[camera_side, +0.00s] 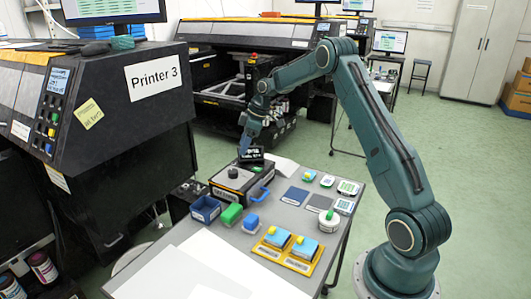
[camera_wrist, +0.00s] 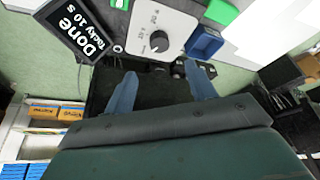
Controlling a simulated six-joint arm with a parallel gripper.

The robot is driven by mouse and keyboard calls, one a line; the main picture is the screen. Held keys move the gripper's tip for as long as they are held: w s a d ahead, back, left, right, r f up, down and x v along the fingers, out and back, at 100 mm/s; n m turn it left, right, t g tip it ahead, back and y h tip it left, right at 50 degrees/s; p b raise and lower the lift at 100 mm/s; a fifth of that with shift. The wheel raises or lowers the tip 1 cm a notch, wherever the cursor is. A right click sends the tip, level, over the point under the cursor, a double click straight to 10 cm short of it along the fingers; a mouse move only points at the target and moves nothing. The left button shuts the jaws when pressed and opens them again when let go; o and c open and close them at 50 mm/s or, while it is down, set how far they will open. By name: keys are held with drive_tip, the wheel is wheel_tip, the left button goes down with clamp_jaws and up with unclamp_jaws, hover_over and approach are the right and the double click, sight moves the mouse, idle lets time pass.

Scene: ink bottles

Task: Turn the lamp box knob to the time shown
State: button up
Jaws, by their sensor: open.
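The lamp box (camera_side: 243,187) stands on the grey table, and its dark knob (camera_side: 233,172) is on top. In the wrist view the knob (camera_wrist: 159,42) sits on a light grey panel (camera_wrist: 175,20) with small dial marks, too small to read surely. In the side view my gripper (camera_side: 245,145) is above and behind the box, near the display.
A yellow tray (camera_side: 285,252) with blue-topped items is nearer. White sheets (camera_side: 195,272) cover the front left. Printer 3 (camera_side: 110,120) stands left of the table.

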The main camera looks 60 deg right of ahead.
sight(233, 171)
drive_tip(key=x, duration=1.1)
drive_tip(key=c, duration=1)
